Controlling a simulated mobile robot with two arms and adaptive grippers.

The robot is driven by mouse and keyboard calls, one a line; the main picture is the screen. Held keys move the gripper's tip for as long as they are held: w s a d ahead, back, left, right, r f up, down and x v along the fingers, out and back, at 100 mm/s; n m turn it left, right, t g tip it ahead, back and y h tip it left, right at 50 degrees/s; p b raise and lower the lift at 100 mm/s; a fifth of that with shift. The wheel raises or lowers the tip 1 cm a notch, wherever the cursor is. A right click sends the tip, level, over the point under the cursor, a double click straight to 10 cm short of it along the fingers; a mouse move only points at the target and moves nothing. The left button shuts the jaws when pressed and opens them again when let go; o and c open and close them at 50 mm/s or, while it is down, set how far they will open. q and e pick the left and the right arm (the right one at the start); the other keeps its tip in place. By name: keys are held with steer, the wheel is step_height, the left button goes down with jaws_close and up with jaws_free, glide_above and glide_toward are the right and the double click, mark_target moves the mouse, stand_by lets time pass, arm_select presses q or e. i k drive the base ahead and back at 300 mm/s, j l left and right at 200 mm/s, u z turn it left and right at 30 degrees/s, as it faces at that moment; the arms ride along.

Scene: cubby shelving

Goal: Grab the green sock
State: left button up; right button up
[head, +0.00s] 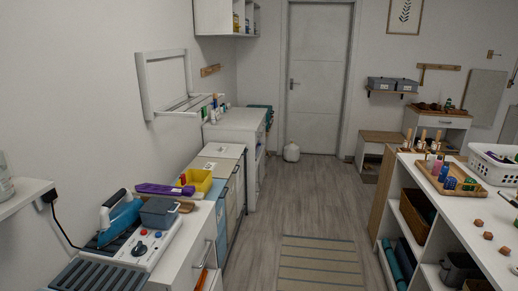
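I cannot make out a green sock for certain in the head view. A white laundry basket (492,171) stands on the right-hand counter at the right edge, with dark and purplish cloth-like items inside, too small to tell apart. Neither of my grippers is in view.
The right cubby shelving (390,215) carries a wooden tray (452,188) of spools and several small wooden blocks. On the left counter are a blue iron (120,220) and a yellow bin (196,181). The floor aisle with a striped rug (318,262) is clear.

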mark_target(204, 117)
steer(key=i+z, duration=0.35)
steer(key=i, duration=1.65)
steer(key=i+u, duration=0.1)
steer(key=i, duration=0.55)
steer(key=i+l, duration=0.15)
steer(key=i, duration=0.5)
steer(key=i+l+u, duration=0.15)
steer(key=i, duration=0.5)
